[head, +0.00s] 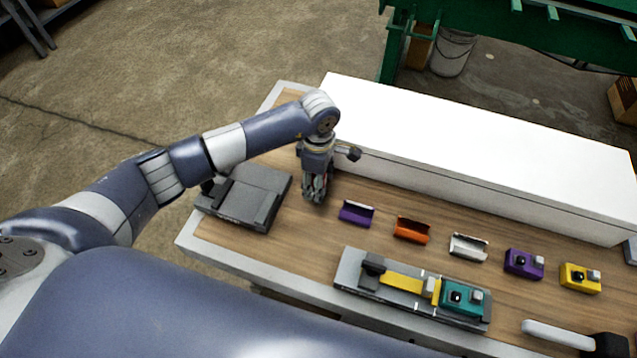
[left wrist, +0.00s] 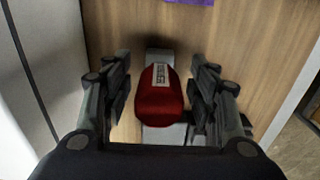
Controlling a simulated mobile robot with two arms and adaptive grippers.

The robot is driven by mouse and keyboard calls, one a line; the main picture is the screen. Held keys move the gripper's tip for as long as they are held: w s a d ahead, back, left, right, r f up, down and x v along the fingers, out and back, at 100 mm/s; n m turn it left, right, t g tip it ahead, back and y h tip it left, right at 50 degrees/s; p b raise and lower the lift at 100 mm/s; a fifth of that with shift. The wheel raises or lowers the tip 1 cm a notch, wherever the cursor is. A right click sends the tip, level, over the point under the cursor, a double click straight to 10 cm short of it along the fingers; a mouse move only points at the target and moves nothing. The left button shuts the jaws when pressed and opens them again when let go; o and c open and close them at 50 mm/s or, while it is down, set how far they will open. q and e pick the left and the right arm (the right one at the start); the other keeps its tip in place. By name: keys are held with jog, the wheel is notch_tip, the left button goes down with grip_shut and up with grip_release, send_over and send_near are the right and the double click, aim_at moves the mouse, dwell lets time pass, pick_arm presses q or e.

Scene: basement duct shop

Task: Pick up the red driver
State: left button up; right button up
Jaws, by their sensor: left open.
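The red driver (left wrist: 158,100) shows in the left wrist view as a rounded red body with a pale label, with grey parts visible beyond and below it. My left gripper (left wrist: 163,82) is open, with one finger on each side of the driver and a gap visible on both sides. In the head view my left gripper (head: 314,195) points down over the wooden bench top, right of a grey flat device. The driver is mostly hidden there behind the fingers. My right gripper is not in view.
The grey device (head: 245,195) lies left of the gripper, and a long white box (head: 480,150) runs behind. A purple holder (head: 356,212), orange holder (head: 411,229) and white holder (head: 468,246) stand to the right. A grey fixture (head: 350,272) sits in front.

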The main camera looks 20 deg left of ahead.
pick_arm(q)
jog(key=shift+f, duration=0.4)
jog(key=c, duration=1.2)
jog(key=shift+c, duration=0.2)
jog(key=shift+w+r, duration=0.1)
jog(key=shift+r+b, duration=0.5)
jog(key=shift+s+d+r+b, duration=0.1)
jog(key=shift+s+r+b, duration=0.1)
jog(key=shift+r+b, duration=0.25)
jog(key=shift+s+r+b, duration=0.15)
jog(key=shift+r+b, duration=0.1)
jog(key=shift+r, duration=0.4)
jog(key=s+d+r+b, duration=0.1)
jog(key=s+d+b, duration=0.1)
jog(key=s, duration=0.5)
jog(key=s+d+b, duration=0.2)
jog(key=s, duration=0.5)
jog(key=shift+s+d+r, duration=0.35)
